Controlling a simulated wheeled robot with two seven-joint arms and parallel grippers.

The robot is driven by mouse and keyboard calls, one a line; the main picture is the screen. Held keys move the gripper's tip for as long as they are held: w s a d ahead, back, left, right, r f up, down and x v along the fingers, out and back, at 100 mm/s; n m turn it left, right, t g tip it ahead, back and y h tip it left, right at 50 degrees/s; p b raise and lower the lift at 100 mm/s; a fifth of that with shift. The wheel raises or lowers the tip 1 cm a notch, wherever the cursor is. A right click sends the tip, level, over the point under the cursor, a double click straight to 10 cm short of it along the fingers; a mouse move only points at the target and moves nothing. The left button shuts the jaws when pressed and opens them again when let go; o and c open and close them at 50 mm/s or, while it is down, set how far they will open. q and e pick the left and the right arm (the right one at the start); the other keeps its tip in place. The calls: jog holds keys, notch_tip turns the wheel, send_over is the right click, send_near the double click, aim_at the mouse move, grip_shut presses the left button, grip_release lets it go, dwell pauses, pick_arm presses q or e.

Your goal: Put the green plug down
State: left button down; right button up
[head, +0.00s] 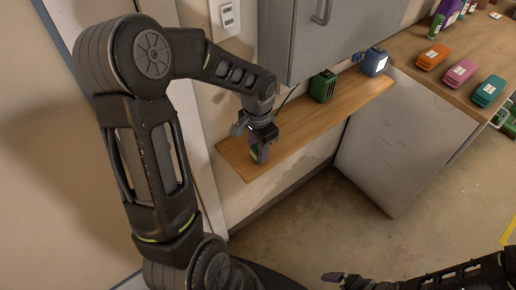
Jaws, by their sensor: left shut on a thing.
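My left gripper (259,152) is over the left end of a wooden shelf (235,163). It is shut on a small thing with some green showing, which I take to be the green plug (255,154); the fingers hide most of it. I cannot tell whether the plug touches the shelf. A dark cord runs near the gripper toward a green box (323,86) on the shelf. My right gripper (336,278) is low at the bottom edge, away from the shelf, and its jaw opening is unclear.
A blue device (374,62) stands at the shelf's right end. A grey cabinet (300,40) hangs above the shelf, and a wall outlet (228,16) is at upper left. A counter at right holds orange (432,57), pink (460,72) and teal (488,91) cases. The shelf's middle is clear.

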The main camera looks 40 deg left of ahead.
pick_arm(q)
jog(key=c, duration=1.1)
grip_release()
jog(key=shift+o, duration=0.2)
notch_tip(320, 180, up, 12)
jog(key=shift+b, duration=0.45)
jog(key=d+f+n+h, duration=0.1)
jog(key=d+f+h, duration=0.1)
jog(key=d+f, duration=0.65)
jog(key=d+f+h, duration=0.1)
jog(key=d+f, duration=0.5)
jog(key=f, duration=0.6)
jog(key=s+d+f+n+h, duration=0.1)
jog(key=s+d+f+n, duration=0.3)
jog(key=s+d+f, duration=0.6)
jog(key=s+f, duration=0.3)
jog(key=s, duration=0.1)
jog(key=shift+s+d+f+t, duration=0.2)
jog(key=shift+s+f+t, duration=0.05)
jog(key=shift+t, duration=0.05)
